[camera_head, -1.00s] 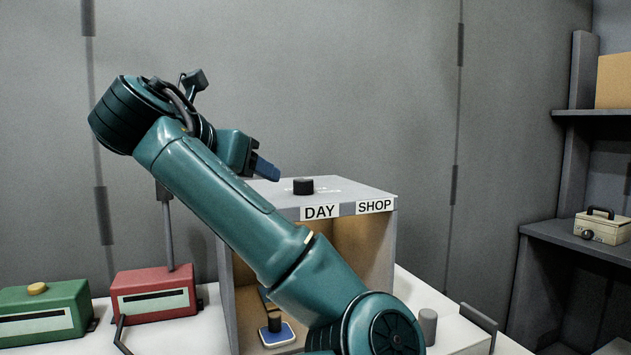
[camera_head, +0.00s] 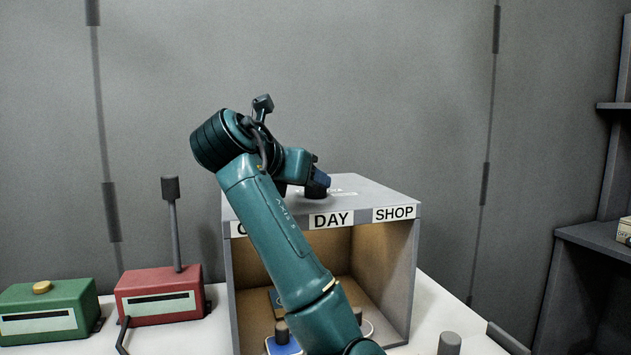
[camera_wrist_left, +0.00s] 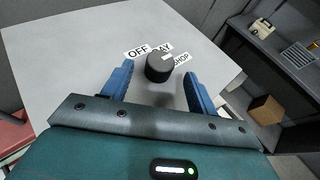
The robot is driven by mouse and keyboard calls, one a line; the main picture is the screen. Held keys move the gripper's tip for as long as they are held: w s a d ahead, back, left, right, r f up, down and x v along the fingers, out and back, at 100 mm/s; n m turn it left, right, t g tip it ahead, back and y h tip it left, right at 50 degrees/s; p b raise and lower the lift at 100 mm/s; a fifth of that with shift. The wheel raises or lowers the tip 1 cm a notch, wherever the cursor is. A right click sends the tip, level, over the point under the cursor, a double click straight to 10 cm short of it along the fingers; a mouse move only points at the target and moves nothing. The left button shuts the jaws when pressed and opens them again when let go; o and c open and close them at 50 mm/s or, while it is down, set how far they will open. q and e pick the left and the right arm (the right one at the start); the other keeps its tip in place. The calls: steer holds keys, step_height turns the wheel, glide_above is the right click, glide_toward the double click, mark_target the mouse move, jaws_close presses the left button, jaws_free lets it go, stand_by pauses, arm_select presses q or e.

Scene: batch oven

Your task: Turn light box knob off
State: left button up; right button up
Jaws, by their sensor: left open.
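The light box (camera_head: 228,275) is a grey box with a lit, open front, standing on the white table. Its black round knob (camera_head: 316,194) is on the top panel and also shows in the wrist view (camera_wrist_left: 158,69). OFF, DAY and SHOP labels lie around the knob in the wrist view; I cannot tell surely which one it points to. My left gripper (camera_head: 322,180) is over the top panel, at the knob. In the wrist view its blue fingers (camera_wrist_left: 158,76) are open, with the knob between or just beyond the tips, gaps on both sides. My right gripper is out of view.
A red box (camera_head: 160,295) with an upright dark post and a green box (camera_head: 45,312) with a yellow button stand left of the light box. Small items on pads (camera_head: 283,345) are inside it. Dark shelving (camera_head: 590,240) is at the right.

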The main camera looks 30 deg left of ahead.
mark_target(316, 188)
arm_select(q)
steer(key=shift+p+x, duration=0.35)
steer(key=shift+x, duration=2.35)
steer(key=shift+r, duration=0.1)
steer(key=shift+c, duration=0.5)
steer(key=c, duration=0.9)
